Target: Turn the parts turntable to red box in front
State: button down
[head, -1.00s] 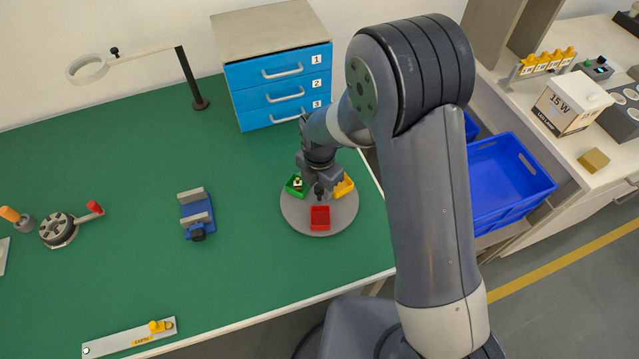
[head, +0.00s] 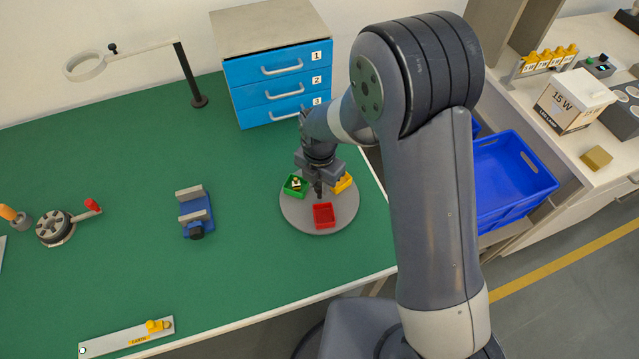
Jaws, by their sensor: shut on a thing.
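The parts turntable is a round grey disc (head: 296,219) on the green bench top, near its right edge. A red box (head: 324,215) sits at the disc's front, slightly right of its middle. A green box (head: 295,185) with small parts in it sits at the back left, and a yellow box (head: 342,183) at the back right. My gripper (head: 318,192) points down over the disc's middle, between the three boxes. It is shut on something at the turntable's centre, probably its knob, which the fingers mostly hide.
A blue drawer cabinet (head: 277,85) stands behind the turntable. A blue vise (head: 196,213) is to the left. A lamp-like ring stand (head: 187,75) stands at the back. Blue bins (head: 512,180) lie right of the bench. Green top between vise and turntable is clear.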

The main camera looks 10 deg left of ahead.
aim_at(319, 185)
jog(key=shift+n+b, duration=0.45)
jog(key=shift+n, duration=0.75)
jog(key=c, duration=1.2)
grip_release()
jog(key=shift+o, duration=0.2)
jog(key=shift+r, duration=0.1)
notch_tip(319, 185, up, 11)
jog(key=b, duration=0.1)
jog(key=shift+f, duration=0.2)
